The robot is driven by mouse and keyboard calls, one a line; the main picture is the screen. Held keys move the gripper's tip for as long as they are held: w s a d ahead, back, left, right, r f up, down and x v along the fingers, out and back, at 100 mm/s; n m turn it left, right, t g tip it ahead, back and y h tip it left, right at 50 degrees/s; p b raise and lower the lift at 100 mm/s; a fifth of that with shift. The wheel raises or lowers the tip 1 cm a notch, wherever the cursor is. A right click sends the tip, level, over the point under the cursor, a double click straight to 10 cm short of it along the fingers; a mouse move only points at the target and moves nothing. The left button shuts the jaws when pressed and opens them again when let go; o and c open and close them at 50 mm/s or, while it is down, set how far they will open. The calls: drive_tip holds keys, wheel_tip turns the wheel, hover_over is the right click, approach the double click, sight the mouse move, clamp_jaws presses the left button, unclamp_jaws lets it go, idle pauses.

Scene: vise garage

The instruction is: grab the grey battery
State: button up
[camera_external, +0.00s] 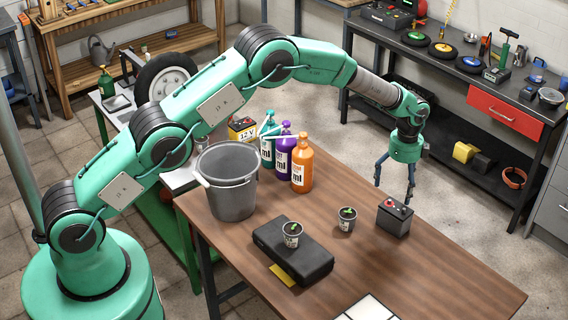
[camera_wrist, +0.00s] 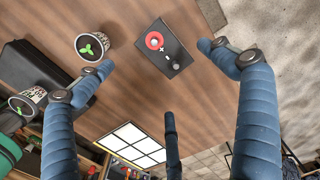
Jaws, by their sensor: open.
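The grey battery (camera_external: 394,218) is a small dark box with a red and a light terminal on top. It stands upright on the wooden table (camera_external: 420,270) near its far right edge. My gripper (camera_external: 394,187) hangs above the battery, fingers pointing down and spread open, with nothing between them. In the wrist view the battery (camera_wrist: 172,55) shows its top between the spread blue fingers (camera_wrist: 155,62), apart from them. The red terminal is at its upper left.
A small plant pot (camera_external: 347,219) stands left of the battery. Another pot (camera_external: 292,234) stands on a black case (camera_external: 272,243). A grey bucket (camera_external: 232,195) and several bottles, including an orange one (camera_external: 302,165), stand further left. The table's right front part is mostly clear.

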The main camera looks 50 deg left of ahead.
sight(394, 209)
drive_tip(key=shift+f, duration=4)
drive_tip(key=shift+f, duration=0.2)
drive_tip(key=shift+f, duration=2.4)
drive_tip(key=c, duration=2)
drive_tip(key=shift+r, duration=0.1)
drive_tip(key=shift+c, duration=0.3)
drive_tip(key=shift+r, duration=0.1)
